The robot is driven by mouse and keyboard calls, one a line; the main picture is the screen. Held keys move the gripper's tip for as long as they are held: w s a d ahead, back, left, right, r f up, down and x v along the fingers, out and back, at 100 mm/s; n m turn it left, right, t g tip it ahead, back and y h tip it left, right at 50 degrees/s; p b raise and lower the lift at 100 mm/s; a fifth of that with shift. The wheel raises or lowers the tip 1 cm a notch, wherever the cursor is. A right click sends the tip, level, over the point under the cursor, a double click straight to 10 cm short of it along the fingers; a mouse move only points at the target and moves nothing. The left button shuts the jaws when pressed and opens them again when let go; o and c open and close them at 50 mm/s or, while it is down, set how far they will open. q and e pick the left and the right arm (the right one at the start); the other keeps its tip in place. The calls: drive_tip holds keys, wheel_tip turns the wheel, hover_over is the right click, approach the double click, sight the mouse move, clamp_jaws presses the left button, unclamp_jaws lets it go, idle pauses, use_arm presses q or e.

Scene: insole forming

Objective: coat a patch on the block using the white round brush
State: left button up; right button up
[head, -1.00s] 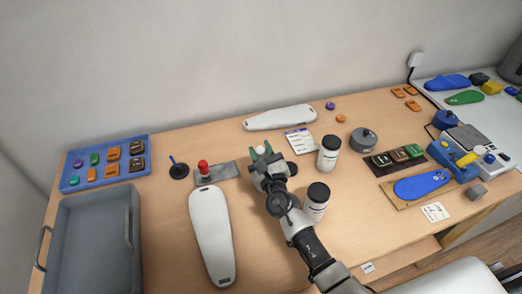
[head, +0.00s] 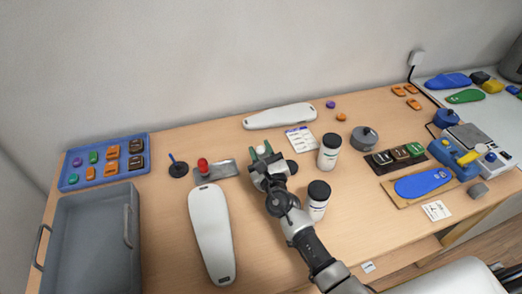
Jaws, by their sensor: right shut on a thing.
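My right gripper (head: 262,160) is over the middle of the table, its arm coming in from the bottom. It is shut on a small pale thing, seemingly the white round brush (head: 260,150), mostly hidden between the green-tipped fingers. A dark round base (head: 292,167) shows just right of the gripper; I cannot tell if the brush touches it. A long white shoe-shaped block (head: 212,235) lies left of my right arm. A second white one (head: 280,116) lies at the back near the wall. I cannot tell which is the task's block. My left gripper is not in view.
Two white bottles with black lids (head: 329,152) (head: 317,200) stand close right of my arm. A red-knobbed clamp (head: 203,167) and a blue stick in a black base (head: 178,167) stand left. A grey bin (head: 92,245) and blue tray (head: 72,179) fill the left end.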

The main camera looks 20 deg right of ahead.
sight(261, 149)
wheel_tip(261, 149, up, 7)
drive_tip(key=p, duration=0.7)
idle(0.3)
idle(0.6)
